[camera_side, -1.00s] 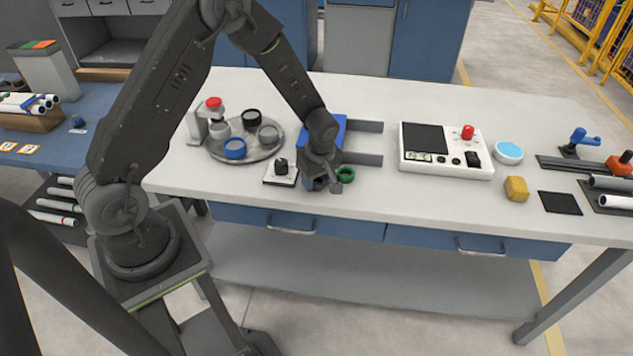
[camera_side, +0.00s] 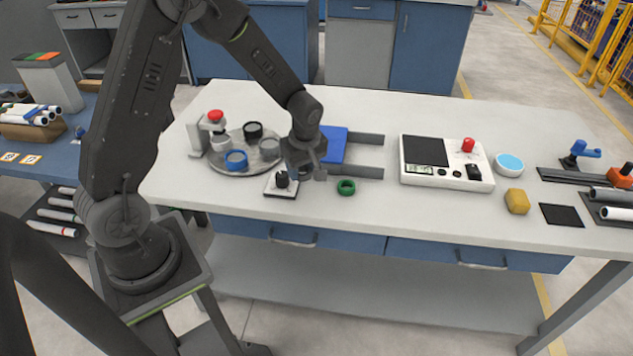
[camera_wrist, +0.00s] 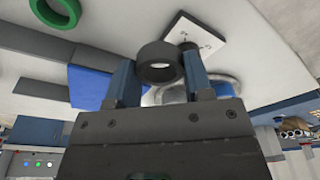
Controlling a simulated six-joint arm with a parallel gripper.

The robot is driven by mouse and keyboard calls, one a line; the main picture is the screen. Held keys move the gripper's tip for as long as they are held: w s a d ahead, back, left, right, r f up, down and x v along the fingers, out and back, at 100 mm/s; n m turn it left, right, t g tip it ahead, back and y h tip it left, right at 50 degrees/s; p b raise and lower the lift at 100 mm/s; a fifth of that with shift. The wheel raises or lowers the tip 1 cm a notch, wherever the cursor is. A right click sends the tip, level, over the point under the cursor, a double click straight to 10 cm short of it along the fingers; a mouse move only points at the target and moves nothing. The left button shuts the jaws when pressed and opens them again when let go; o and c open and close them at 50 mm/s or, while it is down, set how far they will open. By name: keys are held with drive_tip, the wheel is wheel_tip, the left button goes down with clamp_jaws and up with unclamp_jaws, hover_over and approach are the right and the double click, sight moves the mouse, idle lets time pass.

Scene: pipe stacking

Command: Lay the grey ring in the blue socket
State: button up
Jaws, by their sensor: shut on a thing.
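My gripper (camera_side: 303,168) hangs over the table between the round metal tray and the blue block. In the wrist view, its two fingers (camera_wrist: 159,76) are shut on a dark grey ring (camera_wrist: 158,52), one at each side, held clear of the table. In the side view I cannot make out the held ring against the dark gripper. The blue socket (camera_side: 236,161) is a round, open-topped piece at the front of the tray, left of my gripper. In the wrist view, a bit of blue (camera_wrist: 223,88) shows beyond the right finger, and the gripper hides much of the tray.
The metal tray (camera_side: 222,169) also holds black (camera_side: 253,131), white (camera_side: 219,143) and grey (camera_side: 268,147) round pieces. A red-topped stand (camera_side: 215,117) rises behind. A white plate with a black knob (camera_side: 281,184) lies front-left; a green ring (camera_side: 346,187) front-right. The blue block (camera_side: 333,146) is close right.

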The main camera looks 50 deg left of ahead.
drive_tip(key=s+a+r, duration=0.1)
drive_tip(key=a, duration=0.1)
drive_tip(key=s+a+r, duration=0.3)
drive_tip(key=shift+s+a+r, duration=0.1)
drive_tip(key=shift+a, duration=0.25)
drive_tip(key=shift+r, duration=0.1)
drive_tip(key=shift+d+m, duration=0.25)
drive_tip(key=shift+m, duration=0.45)
drive_tip(key=w+d+f+m, duration=0.1)
drive_tip(key=d+m, duration=0.3)
drive_tip(key=m, duration=0.1)
drive_tip(key=w+d+f+m+t+h, duration=0.1)
drive_tip(key=d+m, duration=0.3)
drive_tip(key=m, duration=0.1)
drive_tip(key=w+d+f+m, duration=0.1)
drive_tip(key=d+m, duration=0.3)
drive_tip(key=m, duration=0.1)
drive_tip(key=shift+w+d+f+m+t+h, duration=0.15)
drive_tip(key=shift+w+f+m+t+h, duration=0.15)
drive_tip(key=shift+m+h, duration=0.1)
drive_tip(key=a+r+n, duration=0.2)
drive_tip(key=a+n, duration=0.1)
drive_tip(key=a, duration=0.8)
drive_tip(key=n+y, duration=0.1)
drive_tip(key=n, duration=0.5)
approach(236, 156)
drive_tip(key=shift+w+a+f, duration=0.1)
drive_tip(key=shift+w+f, duration=0.2)
drive_tip(key=shift+w, duration=0.25)
drive_tip(key=shift+f, duration=2.45)
